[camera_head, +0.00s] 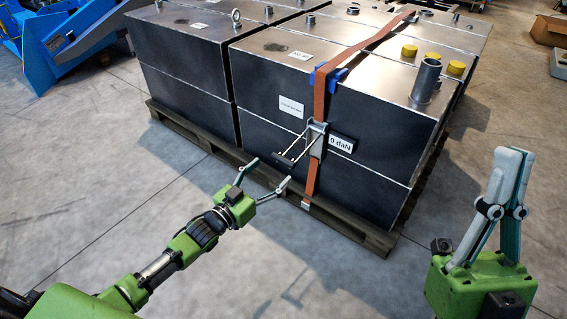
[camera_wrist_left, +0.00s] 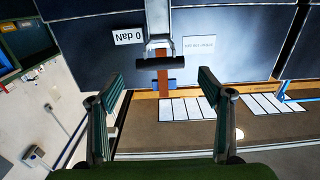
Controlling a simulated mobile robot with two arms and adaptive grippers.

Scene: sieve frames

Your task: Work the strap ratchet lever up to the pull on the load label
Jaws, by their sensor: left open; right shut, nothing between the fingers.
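The strap ratchet (camera_head: 317,140) hangs on the orange strap (camera_head: 319,95) at the front of a dark metal block. Its lever (camera_head: 285,160), two metal bars with a dark cross handle, sticks out toward the front left. The load label (camera_head: 342,144) beside it reads "0 daN". My left gripper (camera_head: 268,175) is open and empty, just below and in front of the handle, seemingly apart from it. In the left wrist view the handle (camera_wrist_left: 153,65) lies beyond and between the open fingers (camera_wrist_left: 160,92). The label shows there too (camera_wrist_left: 128,36). My right gripper (camera_head: 512,155) is shut and empty, pointing up at the right.
The blocks stand on a wooden pallet (camera_head: 223,150). Blue edge protectors (camera_head: 327,79) sit under the strap at the top edge. A pipe stub (camera_head: 426,80) and yellow caps (camera_head: 456,68) stand on top. Grey floor in front is clear.

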